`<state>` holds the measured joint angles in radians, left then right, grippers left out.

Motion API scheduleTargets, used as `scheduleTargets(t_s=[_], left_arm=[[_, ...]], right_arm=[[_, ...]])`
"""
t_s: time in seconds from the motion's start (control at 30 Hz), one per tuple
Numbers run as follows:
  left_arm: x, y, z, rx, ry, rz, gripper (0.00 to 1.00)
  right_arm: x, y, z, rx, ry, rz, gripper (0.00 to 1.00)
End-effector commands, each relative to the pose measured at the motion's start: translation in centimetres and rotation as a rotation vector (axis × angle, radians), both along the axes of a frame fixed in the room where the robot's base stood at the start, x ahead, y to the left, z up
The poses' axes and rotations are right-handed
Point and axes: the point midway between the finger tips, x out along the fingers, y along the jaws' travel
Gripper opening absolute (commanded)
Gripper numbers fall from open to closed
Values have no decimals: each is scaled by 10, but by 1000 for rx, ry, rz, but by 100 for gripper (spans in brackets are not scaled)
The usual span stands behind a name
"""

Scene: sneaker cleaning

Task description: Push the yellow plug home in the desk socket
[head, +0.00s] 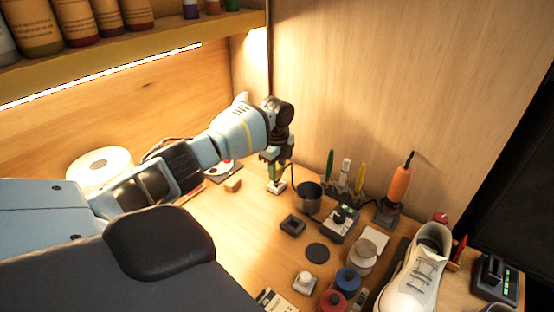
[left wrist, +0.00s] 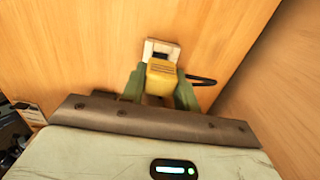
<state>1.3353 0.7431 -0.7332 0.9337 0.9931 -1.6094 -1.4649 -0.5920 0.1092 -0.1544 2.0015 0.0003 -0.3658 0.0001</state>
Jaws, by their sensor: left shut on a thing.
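The yellow plug (left wrist: 161,76) is between the green fingers of my left gripper (left wrist: 160,86) in the left wrist view, with a dark cable running off to the right. The white desk socket (left wrist: 160,47) lies just beyond the plug, which covers part of it. In the head view my left gripper (head: 277,172) points down over the socket (head: 277,187) on the desk. The plug is mostly hidden there between the fingers. I cannot tell how far the plug is in the socket. My right gripper is in neither view.
A dark metal cup (head: 309,197) stands just right of the socket. A small wooden block (head: 232,184) lies to its left. Tools, an orange-handled iron (head: 400,185), small jars and a white sneaker (head: 418,270) crowd the right side. A shelf with bottles (head: 130,45) hangs above.

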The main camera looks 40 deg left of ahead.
Motion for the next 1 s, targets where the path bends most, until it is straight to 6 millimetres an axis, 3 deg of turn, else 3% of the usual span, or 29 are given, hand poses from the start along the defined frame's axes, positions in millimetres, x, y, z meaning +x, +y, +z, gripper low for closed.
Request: scheduleTargets(t_s=[1.0], left_arm=[[0,0,-11,0,1,0,10]], right_arm=[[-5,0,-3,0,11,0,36]])
